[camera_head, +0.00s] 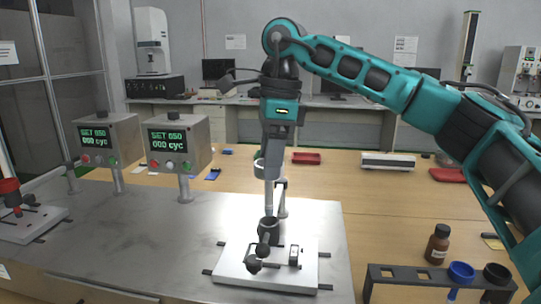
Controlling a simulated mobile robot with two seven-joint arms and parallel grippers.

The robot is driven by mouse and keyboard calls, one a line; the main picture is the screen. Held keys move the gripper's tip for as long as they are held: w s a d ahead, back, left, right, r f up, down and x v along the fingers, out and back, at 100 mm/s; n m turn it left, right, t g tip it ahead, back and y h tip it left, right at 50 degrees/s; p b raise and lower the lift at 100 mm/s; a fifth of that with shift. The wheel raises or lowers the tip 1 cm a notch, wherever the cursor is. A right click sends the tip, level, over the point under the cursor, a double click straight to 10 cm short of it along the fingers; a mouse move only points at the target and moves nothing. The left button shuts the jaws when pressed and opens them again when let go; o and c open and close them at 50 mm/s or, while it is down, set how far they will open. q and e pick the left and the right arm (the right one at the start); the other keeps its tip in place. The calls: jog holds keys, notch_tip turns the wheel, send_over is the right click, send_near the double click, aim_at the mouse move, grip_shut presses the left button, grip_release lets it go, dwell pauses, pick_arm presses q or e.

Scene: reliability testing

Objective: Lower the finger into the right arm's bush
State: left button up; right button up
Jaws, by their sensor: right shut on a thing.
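My right gripper (271,172) points straight down above the white base plate (228,266) and is shut on the finger. The finger (270,196) is a slim light grey rod, roughly upright below the jaws. Its lower end meets the dark bush (268,228), a short cup-like cylinder above the plate. I cannot tell whether the tip is inside the bush or just behind or over its rim. A dark knobbed part (254,263) sits in front of the bush. My left gripper is out of view.
Two counter boxes with green displays (97,137) (178,141) stand on posts at left. Another fixture with a red part (9,187) is at the far left. At right are a brown bottle (438,244) and a dark rack (405,275) holding a blue cup (461,272) and a black cup (497,274).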

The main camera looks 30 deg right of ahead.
aim_at(268, 215)
dwell(0.8)
jog(key=shift+f+b, duration=0.85)
jog(key=shift+f, duration=1.15)
jog(key=shift+f, duration=0.2)
jog(key=shift+f+b, duration=0.85)
jog(key=shift+f, duration=0.7)
jog(key=shift+f, duration=0.1)
jog(key=shift+f+b, duration=0.3)
jog(key=shift+f, duration=0.2)
